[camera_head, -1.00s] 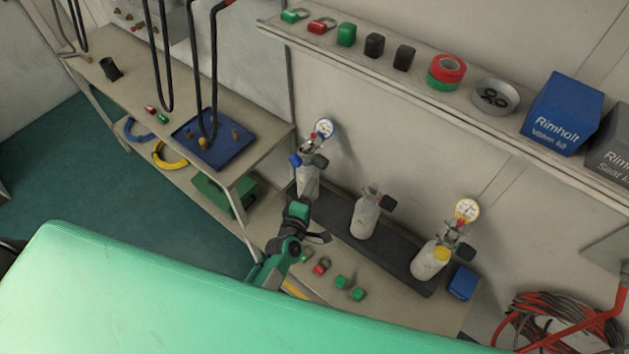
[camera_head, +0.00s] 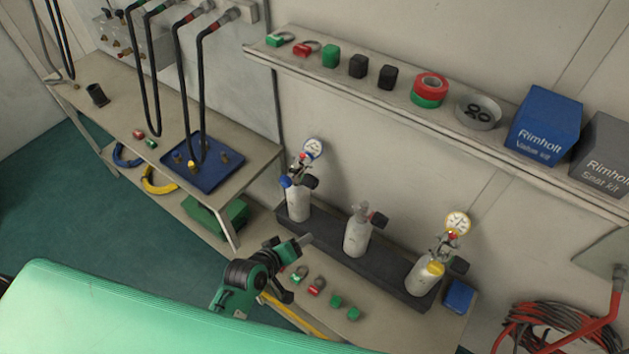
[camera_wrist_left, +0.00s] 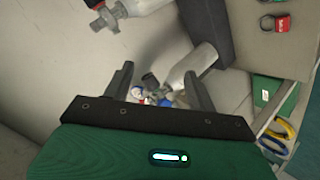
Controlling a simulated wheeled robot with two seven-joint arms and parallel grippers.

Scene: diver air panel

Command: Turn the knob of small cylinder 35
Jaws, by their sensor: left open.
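Three small pale cylinders stand in a row in the head view. The left cylinder (camera_head: 298,204) has a blue knob (camera_head: 285,181) and a gauge, the middle cylinder (camera_head: 357,238) has a dark knob and no gauge, and the right cylinder (camera_head: 421,279) has a yellow collar and a gauge. No number is readable on them. My left gripper (camera_head: 304,240) is in front of the left and middle cylinders, apart from them. In the left wrist view its jaws (camera_wrist_left: 158,82) are open and empty, with the left cylinder (camera_wrist_left: 203,62) beyond them. My right gripper is not in view.
A dark rack (camera_head: 325,233) holds the cylinders against the wall. Padlocks and green blocks (camera_head: 337,301) lie on the bench before it. A shelf (camera_head: 400,92) with boxes and tape runs above. A blue tray (camera_head: 205,176) and hanging hoses are at left.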

